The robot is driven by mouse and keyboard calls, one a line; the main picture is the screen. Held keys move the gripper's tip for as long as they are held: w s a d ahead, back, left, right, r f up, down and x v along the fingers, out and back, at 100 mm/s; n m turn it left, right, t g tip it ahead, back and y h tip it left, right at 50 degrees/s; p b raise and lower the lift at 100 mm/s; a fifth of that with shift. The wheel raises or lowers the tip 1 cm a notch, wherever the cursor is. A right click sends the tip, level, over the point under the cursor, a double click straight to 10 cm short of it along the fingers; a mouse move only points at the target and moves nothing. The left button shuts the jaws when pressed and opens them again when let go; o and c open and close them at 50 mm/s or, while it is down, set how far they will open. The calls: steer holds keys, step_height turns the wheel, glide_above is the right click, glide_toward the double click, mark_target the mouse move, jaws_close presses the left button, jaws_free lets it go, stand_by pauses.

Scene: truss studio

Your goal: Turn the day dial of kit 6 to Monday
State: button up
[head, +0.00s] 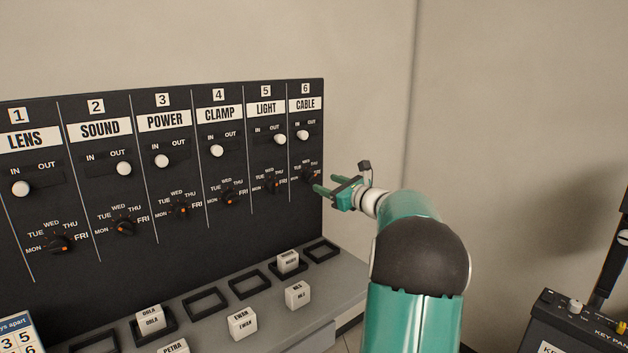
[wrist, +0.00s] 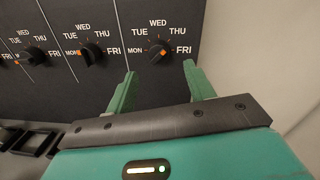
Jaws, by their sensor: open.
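The kit 6 panel, CABLE (head: 305,104), is the rightmost column of the black board. Its day dial (wrist: 156,51) is a black knob with an orange mark. The mark appears on the knob's right side, toward FRI, though the exact pointing is hard to read. The labels MON to FRI arc over it. In the head view this dial (head: 307,174) is small and close to my fingertips. My gripper (head: 325,184) is open and empty in front of it. In the wrist view my gripper (wrist: 160,70) has a finger on each side, just below the dial and apparently short of it.
The kit 5 dial (wrist: 90,52) is close on the left, its orange mark toward MON. A white slider knob (head: 303,134) is above the kit 6 dial. A grey ledge (head: 335,268) with trays and white blocks juts out below. A wall stands at right.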

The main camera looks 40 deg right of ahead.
mark_target(310, 177)
steer(key=w, duration=0.6)
steer(key=shift+w+d, duration=0.15)
steer(key=shift+w, duration=0.1)
steer(key=c, duration=0.9)
steer(key=shift+c, duration=0.2)
